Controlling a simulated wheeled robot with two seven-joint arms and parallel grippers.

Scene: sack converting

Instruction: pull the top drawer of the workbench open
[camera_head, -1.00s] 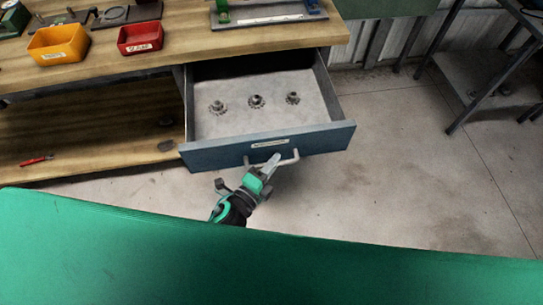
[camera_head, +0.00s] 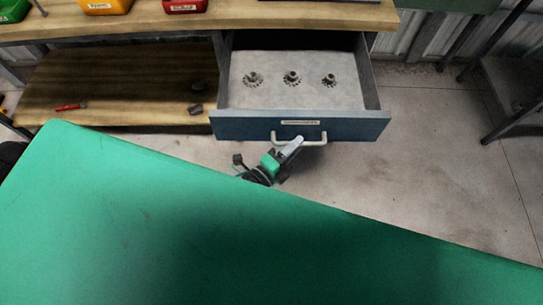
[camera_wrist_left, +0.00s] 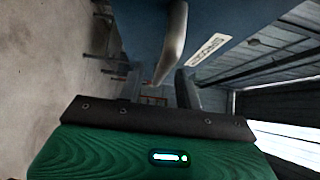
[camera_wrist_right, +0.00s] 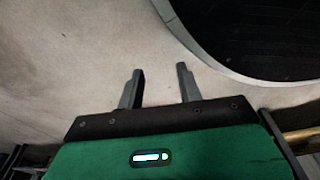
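The workbench's top drawer (camera_head: 300,127) has a blue front and is pulled well out, showing its pale floor. Its light bar handle (camera_head: 315,141) is on the front below a white label. My left gripper (camera_head: 292,147) is at the handle in the head view. In the left wrist view its fingers (camera_wrist_left: 158,90) stand apart, with the curved handle (camera_wrist_left: 174,45) reaching into the space between them; a firm grip does not show. My right gripper (camera_wrist_right: 160,88) is open and empty above the floor in the right wrist view. It does not show in the head view.
Several toothed metal parts (camera_head: 291,77) stand in the drawer. The wooden worktop (camera_head: 250,15) holds a yellow bin (camera_head: 105,5) and a red bin (camera_head: 185,5). A red-handled tool (camera_head: 70,106) lies on the lower shelf. Bare floor (camera_head: 440,150) is to the right; dark metal legs stand beyond.

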